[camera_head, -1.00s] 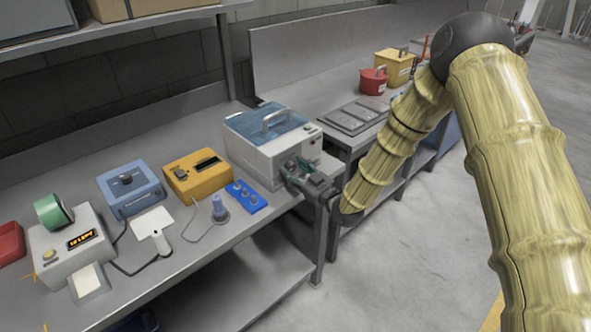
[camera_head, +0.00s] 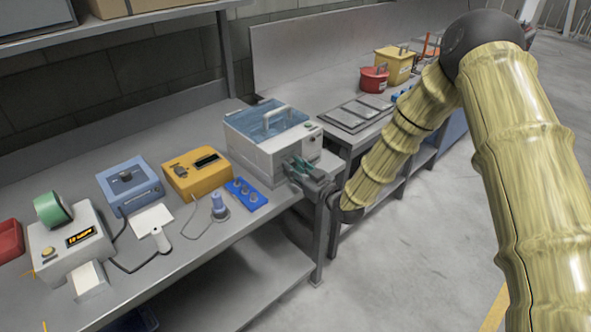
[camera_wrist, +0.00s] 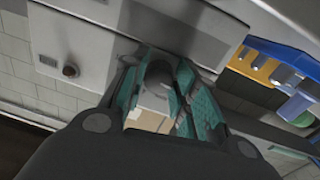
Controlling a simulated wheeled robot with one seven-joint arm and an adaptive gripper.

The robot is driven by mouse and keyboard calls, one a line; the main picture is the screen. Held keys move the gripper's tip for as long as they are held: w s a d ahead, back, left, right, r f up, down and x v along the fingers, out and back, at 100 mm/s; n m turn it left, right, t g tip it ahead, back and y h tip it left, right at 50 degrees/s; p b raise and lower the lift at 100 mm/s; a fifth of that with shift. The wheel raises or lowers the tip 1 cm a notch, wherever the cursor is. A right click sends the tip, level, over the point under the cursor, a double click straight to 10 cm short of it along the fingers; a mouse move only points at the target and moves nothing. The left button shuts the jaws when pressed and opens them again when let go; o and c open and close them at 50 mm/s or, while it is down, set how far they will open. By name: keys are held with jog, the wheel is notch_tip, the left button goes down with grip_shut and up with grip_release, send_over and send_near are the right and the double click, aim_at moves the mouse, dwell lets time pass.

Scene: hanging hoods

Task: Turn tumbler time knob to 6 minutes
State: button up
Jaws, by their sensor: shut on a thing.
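The tumbler (camera_head: 262,146) is a white box with a blue see-through lid and a grey handle, at the back of the bench beside its right end. My gripper (camera_head: 297,165) is at the tumbler's front face. In the wrist view, my gripper's teal fingers (camera_wrist: 163,88) are shut on a round grey knob (camera_wrist: 158,72) on the white front panel (camera_wrist: 100,35). The fingers hide much of the knob, and I cannot read any marks or pointer on it.
A blue block with several knobs (camera_head: 246,194) lies close left of my gripper, and a yellow device (camera_head: 190,178) stands beyond it. A blue box (camera_head: 130,190) and a white device with green tape (camera_head: 70,245) are further left. Open floor (camera_head: 400,270) lies right.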

jog(key=m+b, duration=0.2)
jog(key=m, duration=0.2)
jog(key=m+b, duration=0.2)
jog(key=m, duration=0.2)
jog(key=shift+m+g, duration=0.3)
jog(key=m+b, duration=0.2)
jog(key=m, duration=0.2)
jog(key=m+b, duration=0.3)
jog(key=m, duration=0.1)
jog(key=shift+d+m, duration=0.1)
jog(key=shift+m, duration=0.2)
jog(key=m+b, duration=0.4)
jog(key=shift+g+y+b, duration=0.3)
jog(key=m+b, duration=0.4)
jog(key=b, duration=0.1)
jog(key=shift+w+m, duration=0.1)
jog(key=shift+m, duration=0.3)
jog(key=m+b, duration=0.4)
jog(key=b, duration=0.1)
jog(key=shift+d+y, duration=0.1)
jog(key=shift+y, duration=0.2)
jog(key=m+b, duration=0.3)
jog(key=shift+r+b, duration=0.25)
jog(key=shift+b, duration=0.05)
jog(key=shift+r+m, duration=0.1)
jog(key=shift+m, duration=0.3)
